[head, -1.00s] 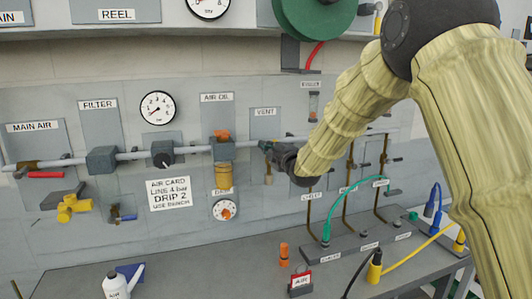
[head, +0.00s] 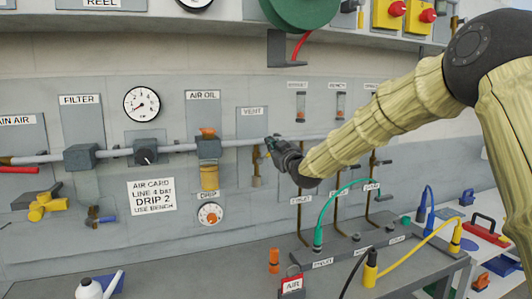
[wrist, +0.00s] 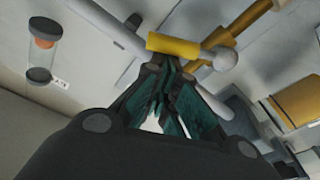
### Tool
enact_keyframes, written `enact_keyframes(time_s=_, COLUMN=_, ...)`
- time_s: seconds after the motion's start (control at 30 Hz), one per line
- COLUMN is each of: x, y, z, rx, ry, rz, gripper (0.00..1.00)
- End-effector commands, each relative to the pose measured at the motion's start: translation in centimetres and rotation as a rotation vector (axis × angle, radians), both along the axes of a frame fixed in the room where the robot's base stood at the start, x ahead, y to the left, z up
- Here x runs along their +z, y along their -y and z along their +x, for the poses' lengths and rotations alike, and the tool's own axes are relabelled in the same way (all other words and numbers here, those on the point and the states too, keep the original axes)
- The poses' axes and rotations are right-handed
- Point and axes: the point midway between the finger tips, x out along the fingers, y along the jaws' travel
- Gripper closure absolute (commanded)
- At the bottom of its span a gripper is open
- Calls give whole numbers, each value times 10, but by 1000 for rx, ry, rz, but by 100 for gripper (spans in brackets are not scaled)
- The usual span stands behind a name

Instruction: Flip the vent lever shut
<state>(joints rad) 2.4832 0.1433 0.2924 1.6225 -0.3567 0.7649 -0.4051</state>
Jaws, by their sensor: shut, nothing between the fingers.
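The vent panel (head: 248,126) with its VENT label is on the wall, on the grey air pipe to the right of the air oil unit. A brass fitting (head: 256,170) hangs under the pipe there. My gripper (head: 271,146) is at the pipe just right of this fitting and hides part of the valve. In the wrist view, my gripper (wrist: 152,88) has its dark green fingers shut and empty. Right beyond the fingertips is a yellow bar (wrist: 174,46) with a grey round end, apparently the vent lever. I cannot tell whether the fingertips touch it.
The grey pipe (head: 115,152) runs along the wall. The air oil unit (head: 208,147) is to the left. Sight tubes (head: 300,106) and thin brass pipes stand to the right. Below, the bench (head: 225,262) carries green and yellow hoses and an orange piece (head: 274,260).

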Motion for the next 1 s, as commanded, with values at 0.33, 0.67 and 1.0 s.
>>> enact_keyframes(time_s=0.33, x=-16, y=13, z=4, rx=1, ry=-87, rz=265, gripper=100)
enact_keyframes(time_s=0.67, x=-22, y=18, z=6, rx=0, ry=-130, rz=397, gripper=100)
enact_keyframes(time_s=1.0, x=-23, y=18, z=6, rx=0, ry=-141, rz=427, gripper=100)
